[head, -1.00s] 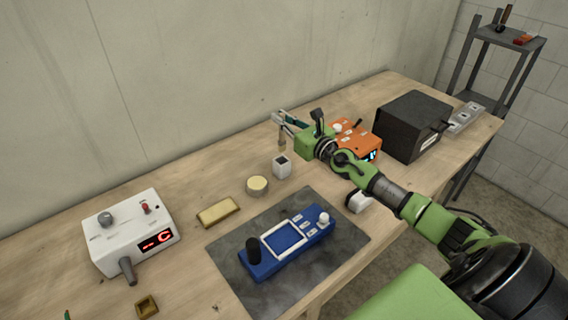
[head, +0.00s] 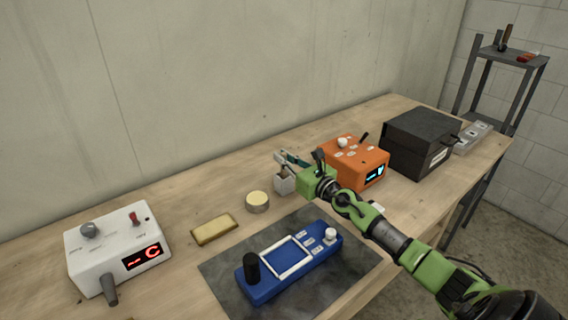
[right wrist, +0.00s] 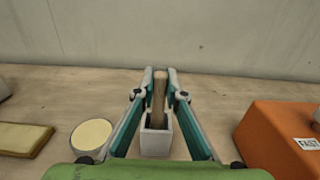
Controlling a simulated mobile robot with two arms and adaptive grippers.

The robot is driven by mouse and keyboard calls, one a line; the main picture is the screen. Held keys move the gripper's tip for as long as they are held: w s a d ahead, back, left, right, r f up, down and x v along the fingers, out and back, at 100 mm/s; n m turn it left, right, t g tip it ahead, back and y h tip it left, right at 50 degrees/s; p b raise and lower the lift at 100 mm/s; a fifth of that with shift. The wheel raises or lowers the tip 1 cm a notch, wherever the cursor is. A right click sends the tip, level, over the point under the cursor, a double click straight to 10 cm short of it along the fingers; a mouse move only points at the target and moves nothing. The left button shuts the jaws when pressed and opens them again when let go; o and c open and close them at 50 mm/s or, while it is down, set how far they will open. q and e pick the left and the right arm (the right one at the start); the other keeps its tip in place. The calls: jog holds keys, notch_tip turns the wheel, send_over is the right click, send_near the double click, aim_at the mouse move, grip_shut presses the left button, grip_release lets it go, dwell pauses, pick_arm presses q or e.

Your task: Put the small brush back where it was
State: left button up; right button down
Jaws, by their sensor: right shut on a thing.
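My right gripper (head: 283,160) is shut on the small brush, whose brown handle (right wrist: 159,98) stands upright between the fingertips in the right wrist view. A small white square cup (head: 283,186) is directly below it, and it also shows in the right wrist view (right wrist: 155,143). The brush's lower end appears to be in the cup's opening; the cup's wall hides it, and I cannot tell whether it touches the bottom. My left gripper is out of view.
A round tin (head: 257,202) and a yellow sponge-like block (head: 214,229) lie left of the cup. An orange box (head: 359,158) stands close on the right, with a black case (head: 422,143) beyond. A blue device (head: 290,265) lies on a dark mat (head: 222,272) in front.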

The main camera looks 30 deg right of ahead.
jog(key=shift+r, duration=0.15)
jog(key=shift+s+f, duration=0.1)
jog(key=shift+f, duration=0.1)
jog(key=c, duration=2.1)
grip_release()
jog(key=shift+r, duration=0.1)
jog(key=shift+r, duration=0.25)
jog(key=shift+s+d+f+b, duration=0.1)
jog(key=shift+s+d+b, duration=0.1)
jog(key=shift+s, duration=1.8)
jog(key=shift+s+d+b, duration=0.15)
jog(key=shift+s+b, duration=0.05)
jog(key=shift+s, duration=1.75)
jog(key=shift+s+d+f+b, duration=0.1)
jog(key=shift+s+d+b, duration=0.1)
jog(key=shift+s, duration=1.8)
